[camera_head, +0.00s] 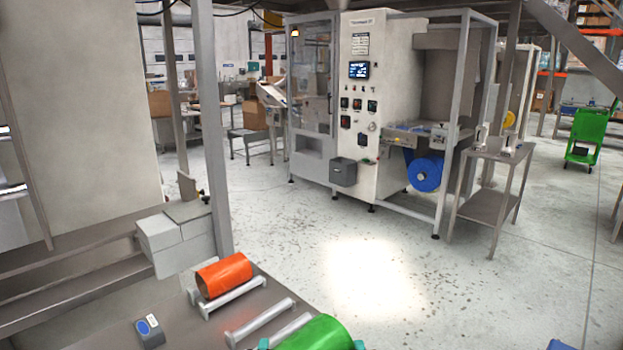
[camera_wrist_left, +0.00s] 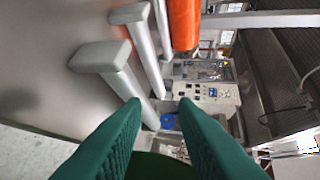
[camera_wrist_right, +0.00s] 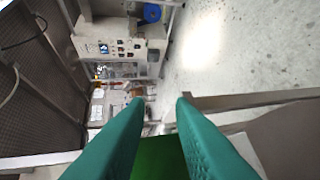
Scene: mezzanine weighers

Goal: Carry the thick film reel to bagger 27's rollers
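A green film reel (camera_head: 316,334) is at the bottom of the head view, cut off by the frame edge. Teal fingertips of my left gripper (camera_wrist_left: 158,106) and right gripper (camera_wrist_right: 159,100) show at its two ends. In both wrist views green film lies between the fingers, and they look closed on it. An orange reel (camera_head: 224,274) lies on a pair of rails on the table at left. A bagging machine (camera_head: 382,110) stands across the floor; its label is too small to read surely. A blue reel (camera_head: 427,173) sits low on its right side.
Empty metal rails (camera_head: 262,318) and a small grey device with a blue button (camera_head: 149,332) are on the table (camera_head: 185,318). A steel post (camera_head: 212,130) rises beside it. A metal side table (camera_head: 492,188) stands right of the machine. The floor between (camera_head: 370,275) is clear.

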